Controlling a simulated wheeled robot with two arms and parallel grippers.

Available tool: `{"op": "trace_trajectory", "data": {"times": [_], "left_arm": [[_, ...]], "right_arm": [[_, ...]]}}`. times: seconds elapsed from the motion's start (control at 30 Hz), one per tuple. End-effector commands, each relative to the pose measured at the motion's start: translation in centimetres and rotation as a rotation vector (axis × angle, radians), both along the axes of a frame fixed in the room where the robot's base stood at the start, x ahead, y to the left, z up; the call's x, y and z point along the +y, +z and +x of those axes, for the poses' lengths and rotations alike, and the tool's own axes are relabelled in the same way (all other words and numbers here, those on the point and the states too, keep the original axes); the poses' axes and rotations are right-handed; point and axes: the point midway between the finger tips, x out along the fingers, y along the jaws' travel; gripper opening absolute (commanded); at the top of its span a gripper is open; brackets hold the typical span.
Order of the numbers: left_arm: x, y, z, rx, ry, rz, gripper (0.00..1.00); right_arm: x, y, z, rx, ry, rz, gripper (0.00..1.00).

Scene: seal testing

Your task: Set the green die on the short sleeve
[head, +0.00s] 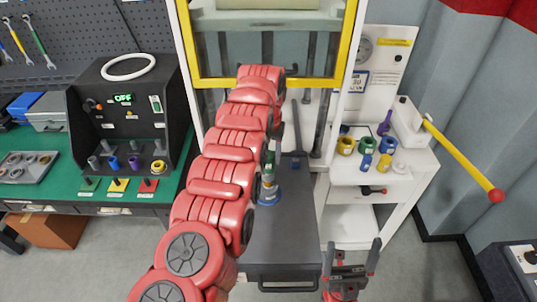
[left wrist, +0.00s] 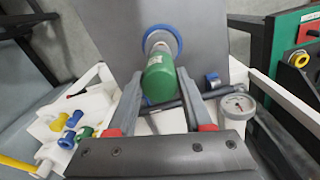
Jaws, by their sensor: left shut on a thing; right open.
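The green die (left wrist: 160,76), a green cylinder, is between the fingers of my left gripper (left wrist: 160,92), which is shut on it. In the head view only a sliver of the die (head: 269,160) shows beside my red arm. Just below it a grey metal sleeve (left wrist: 157,39) stands in a blue round base (head: 268,196) on the dark plate. The die lines up closely with this sleeve; I cannot tell whether they touch. I cannot confirm that this is the short sleeve. My right gripper (head: 348,262) is open and empty at the front.
The dark plate (head: 285,235) lies inside a press with a yellow-framed guard (head: 268,84). On the white cabinet at right stand several coloured rings and pieces (head: 366,163) and a yellow lever (head: 460,155). A green bench (head: 95,195) with a black control box (head: 118,125) is at left.

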Motion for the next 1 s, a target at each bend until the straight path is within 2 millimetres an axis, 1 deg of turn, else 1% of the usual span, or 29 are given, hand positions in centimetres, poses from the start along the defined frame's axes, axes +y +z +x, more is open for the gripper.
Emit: {"op": "trace_trajectory", "data": {"times": [0.57, 1.0], "left_arm": [[0.19, -0.01, 0.16, -0.002, 0.002, 0.000, 0.00], [0.16, 0.07, 0.13, -0.001, 0.001, 0.000, 0.00]], "right_arm": [[0.00, -0.94, 0.00, 0.000, 0.000, 0.000, 0.92], [0.00, -0.90, 0.00, 0.000, 0.000, 0.000, 0.92]]}}
